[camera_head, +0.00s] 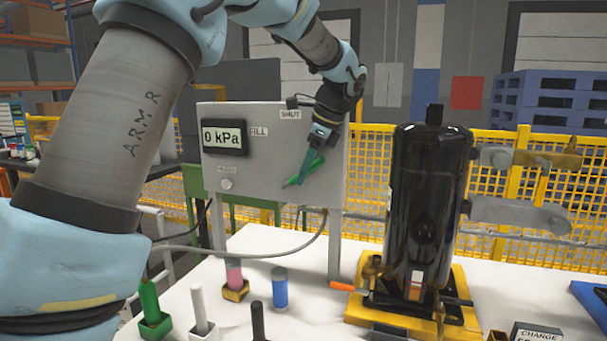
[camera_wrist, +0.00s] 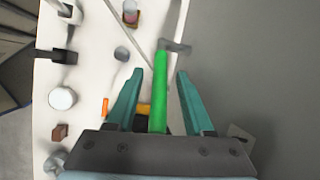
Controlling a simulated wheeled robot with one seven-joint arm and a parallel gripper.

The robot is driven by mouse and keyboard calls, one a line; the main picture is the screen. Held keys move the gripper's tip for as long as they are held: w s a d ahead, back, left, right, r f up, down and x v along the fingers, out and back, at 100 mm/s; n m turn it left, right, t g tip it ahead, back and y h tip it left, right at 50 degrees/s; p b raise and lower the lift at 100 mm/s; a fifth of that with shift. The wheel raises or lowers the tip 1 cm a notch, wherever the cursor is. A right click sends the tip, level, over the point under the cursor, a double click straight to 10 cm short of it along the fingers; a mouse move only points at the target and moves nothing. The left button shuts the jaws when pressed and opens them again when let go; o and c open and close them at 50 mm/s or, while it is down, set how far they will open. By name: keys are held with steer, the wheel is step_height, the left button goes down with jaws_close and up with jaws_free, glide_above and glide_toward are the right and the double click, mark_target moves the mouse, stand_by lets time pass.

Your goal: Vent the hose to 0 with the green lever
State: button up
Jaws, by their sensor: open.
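The green lever (camera_head: 311,170) is on the front of the grey panel (camera_head: 265,178), at its right side. It slopes down to the left from upper right. My gripper (camera_head: 302,180) is at the lever. In the wrist view the lever (camera_wrist: 160,92) lies between the two teal fingers of my gripper (camera_wrist: 158,73), with gaps visible on both sides. The fingers are open. The display (camera_head: 224,138) on the panel reads 0 kPa. Labels on the panel read FILL and SHUT. The grey hose (camera_head: 260,252) runs from below the panel to the left.
A black compressor (camera_head: 425,205) stands on a yellow pallet (camera_head: 458,290) to the right. Several small items, including a blue cylinder (camera_head: 280,290) and a green-handled tool (camera_head: 150,300), stand on the white table (camera_head: 345,318). A yellow mesh fence (camera_head: 520,225) is behind.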

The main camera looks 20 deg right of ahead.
steer(key=shift+w+a+f, duration=0.2)
steer(key=shift+f, duration=0.4)
jaws_close()
stand_by(1.1)
